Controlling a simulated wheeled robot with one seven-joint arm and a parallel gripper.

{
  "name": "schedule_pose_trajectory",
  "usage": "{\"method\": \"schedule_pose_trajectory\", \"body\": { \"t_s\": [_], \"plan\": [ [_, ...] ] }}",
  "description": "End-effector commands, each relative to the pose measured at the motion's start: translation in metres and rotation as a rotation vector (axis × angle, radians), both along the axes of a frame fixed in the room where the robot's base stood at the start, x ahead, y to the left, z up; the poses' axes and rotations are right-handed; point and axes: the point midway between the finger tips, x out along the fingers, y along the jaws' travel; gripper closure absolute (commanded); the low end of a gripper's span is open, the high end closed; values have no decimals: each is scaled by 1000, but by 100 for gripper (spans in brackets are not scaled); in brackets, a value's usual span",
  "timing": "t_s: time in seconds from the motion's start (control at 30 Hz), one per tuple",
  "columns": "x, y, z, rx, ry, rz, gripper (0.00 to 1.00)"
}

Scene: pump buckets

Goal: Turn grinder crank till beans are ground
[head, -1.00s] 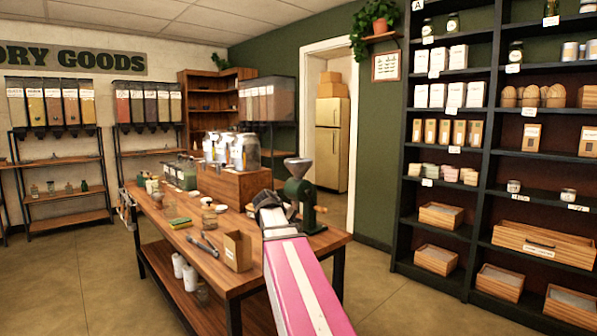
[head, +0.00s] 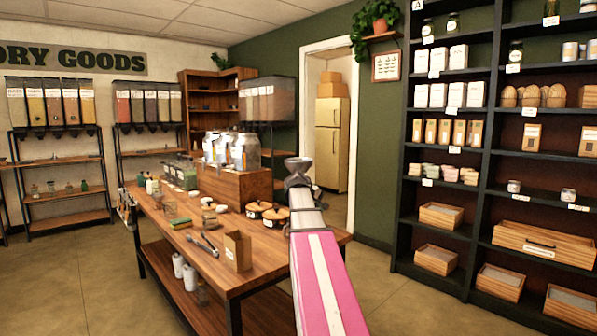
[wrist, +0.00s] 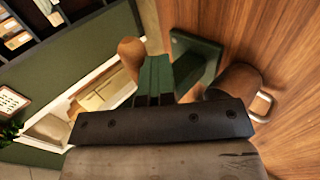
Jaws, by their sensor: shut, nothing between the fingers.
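The grinder stands at the right end of the wooden table; in the head view my arm hides most of it, and only its grey hopper (head: 297,164) shows clearly. In the wrist view a dark green part of the grinder (wrist: 197,60) stands over the wood tabletop. A rounded wooden knob (wrist: 130,52), apparently the crank's, is just left of my gripper (wrist: 155,72). My gripper is shut with nothing held. I cannot tell whether it touches the knob. The beans are not visible.
The table (head: 205,262) carries a brown paper box (head: 238,251), tongs, jars on a wooden crate (head: 240,186) and two black-and-orange pots (head: 275,217). A brown round object (wrist: 235,80) with a metal loop lies right of the gripper. Tall shelves (head: 482,150) stand at right; floor between is clear.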

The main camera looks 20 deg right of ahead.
Motion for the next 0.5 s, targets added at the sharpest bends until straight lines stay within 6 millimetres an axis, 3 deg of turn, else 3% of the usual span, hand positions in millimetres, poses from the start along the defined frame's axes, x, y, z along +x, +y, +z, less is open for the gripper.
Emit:
{"method": "schedule_pose_trajectory", "body": {
  "t_s": [0.07, 0.23, 0.27, 0.5],
  "plan": [
    [0, -1, 0, -2, -3, -1, 100],
    [0, -1, 0, -3, -3, -1, 50],
    [0, -1, 0, -3, -3, -1, 45],
    [0, 0, 1, -4, -4, -1, 45]
  ]
}}
